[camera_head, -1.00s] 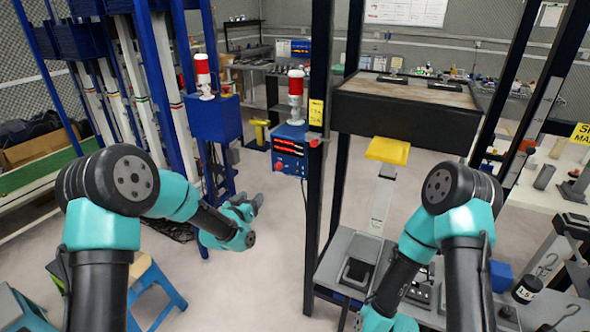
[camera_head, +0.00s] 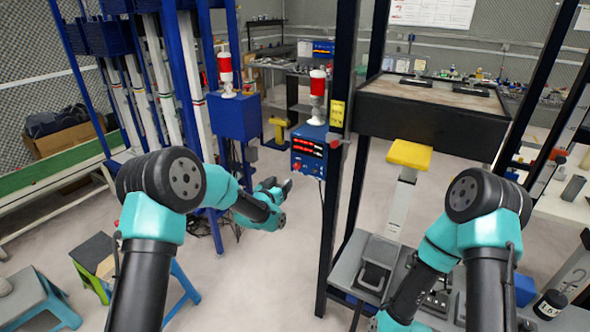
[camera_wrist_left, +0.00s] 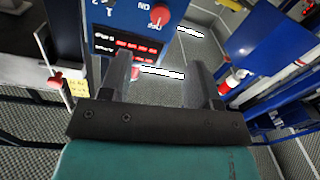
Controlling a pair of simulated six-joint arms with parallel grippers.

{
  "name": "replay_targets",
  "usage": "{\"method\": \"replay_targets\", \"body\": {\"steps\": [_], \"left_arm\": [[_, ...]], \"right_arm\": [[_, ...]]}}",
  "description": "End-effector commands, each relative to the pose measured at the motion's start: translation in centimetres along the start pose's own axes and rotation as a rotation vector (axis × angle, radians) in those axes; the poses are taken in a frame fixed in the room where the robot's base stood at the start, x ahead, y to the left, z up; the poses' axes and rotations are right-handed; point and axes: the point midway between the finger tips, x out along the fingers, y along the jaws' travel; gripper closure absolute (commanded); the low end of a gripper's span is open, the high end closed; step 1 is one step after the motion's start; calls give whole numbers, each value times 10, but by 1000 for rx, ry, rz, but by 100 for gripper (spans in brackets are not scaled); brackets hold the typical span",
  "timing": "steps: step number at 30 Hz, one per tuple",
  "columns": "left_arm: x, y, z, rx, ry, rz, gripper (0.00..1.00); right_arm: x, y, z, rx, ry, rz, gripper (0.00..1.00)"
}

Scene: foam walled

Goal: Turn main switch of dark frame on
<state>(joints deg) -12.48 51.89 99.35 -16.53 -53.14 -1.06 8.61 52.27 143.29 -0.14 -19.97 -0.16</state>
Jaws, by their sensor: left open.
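A blue control box (camera_head: 308,152) with red lit displays stands beside the post of the dark frame (camera_head: 340,200). A red knob (camera_wrist_left: 160,16) on the box's face, near upside-down lettering, shows in the left wrist view. A smaller red part (camera_head: 333,141) sits on the dark post below a yellow label (camera_head: 337,113); I cannot tell which red part is the main switch. My left gripper (camera_head: 276,187) is open and empty, below and left of the box. In the wrist view its fingers (camera_wrist_left: 161,70) are apart, with floor between them. My right gripper is out of view.
The dark frame carries a dark-sided table (camera_head: 430,112) and a yellow-topped post (camera_head: 410,155). Stools (camera_head: 40,300) stand at lower left. Floor near the gripper is clear.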

Motion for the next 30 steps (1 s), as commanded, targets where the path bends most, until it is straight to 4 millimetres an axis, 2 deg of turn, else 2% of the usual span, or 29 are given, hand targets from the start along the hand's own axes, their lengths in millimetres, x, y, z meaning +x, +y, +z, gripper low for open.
{"method": "replay_targets", "body": {"steps": [6, 18, 24, 30], "left_arm": [[33, 1, 1, 1, 1, 1, 44], [86, 0, 1, 1, 1, 0, 44], [105, 0, 0, 0, 1, 1, 44], [112, 0, 0, 1, 0, 1, 44]], "right_arm": [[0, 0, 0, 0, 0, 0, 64], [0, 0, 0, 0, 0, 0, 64], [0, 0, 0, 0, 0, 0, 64], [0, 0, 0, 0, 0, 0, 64]]}}
